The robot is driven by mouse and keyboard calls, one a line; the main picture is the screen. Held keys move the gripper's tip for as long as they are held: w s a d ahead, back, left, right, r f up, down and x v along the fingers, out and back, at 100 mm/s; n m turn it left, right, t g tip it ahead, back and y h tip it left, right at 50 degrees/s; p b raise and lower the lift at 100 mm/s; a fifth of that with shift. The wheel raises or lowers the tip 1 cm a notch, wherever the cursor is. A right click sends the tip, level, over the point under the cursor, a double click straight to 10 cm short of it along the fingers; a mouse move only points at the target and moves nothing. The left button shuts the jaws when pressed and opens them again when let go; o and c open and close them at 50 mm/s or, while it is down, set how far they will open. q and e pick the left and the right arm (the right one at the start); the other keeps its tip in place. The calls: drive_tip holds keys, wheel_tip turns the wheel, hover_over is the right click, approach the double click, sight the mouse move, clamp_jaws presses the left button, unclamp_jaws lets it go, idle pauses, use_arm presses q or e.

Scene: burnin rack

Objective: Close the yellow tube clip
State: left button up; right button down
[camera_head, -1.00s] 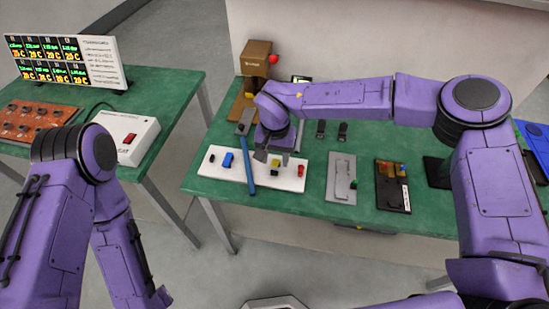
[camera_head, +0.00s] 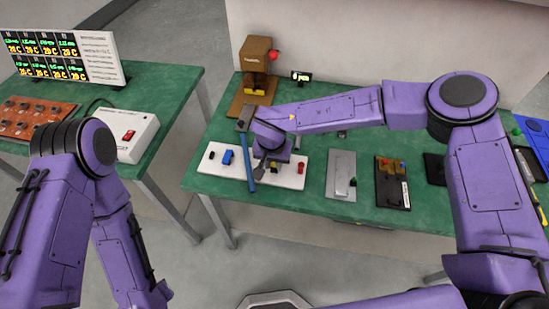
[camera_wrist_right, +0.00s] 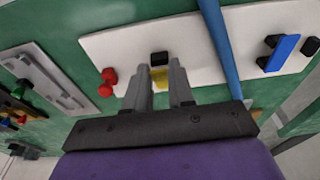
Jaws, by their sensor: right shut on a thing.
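The yellow tube clip (camera_wrist_right: 160,76) shows in the right wrist view as a small yellow piece with a black block (camera_wrist_right: 160,58) beside it, on the white board (camera_head: 208,171). My right gripper (camera_wrist_right: 160,82) is shut on the yellow clip, one finger on each side. In the head view the right gripper (camera_head: 262,170) is low over the board and largely hides the clip. A blue tube (camera_head: 249,165) crosses the board just left of the gripper. It also shows in the wrist view (camera_wrist_right: 221,50). The left gripper is out of view.
On the board are a blue clip (camera_head: 227,157), a black piece (camera_head: 211,155) and red pieces (camera_head: 300,168). A grey plate (camera_head: 341,177) and a dark plate (camera_head: 392,187) lie to the right. A brown stand (camera_head: 255,62) is behind.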

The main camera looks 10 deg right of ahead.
drive_tip(key=shift+f+t, duration=0.2)
drive_tip(key=shift+t, duration=0.3)
drive_tip(key=c, duration=1)
unclamp_jaws()
drive_tip(key=shift+o, duration=0.2)
drive_tip(key=b+v, duration=0.1)
drive_tip(key=v, duration=0.9)
drive_tip(key=shift+r, duration=0.2)
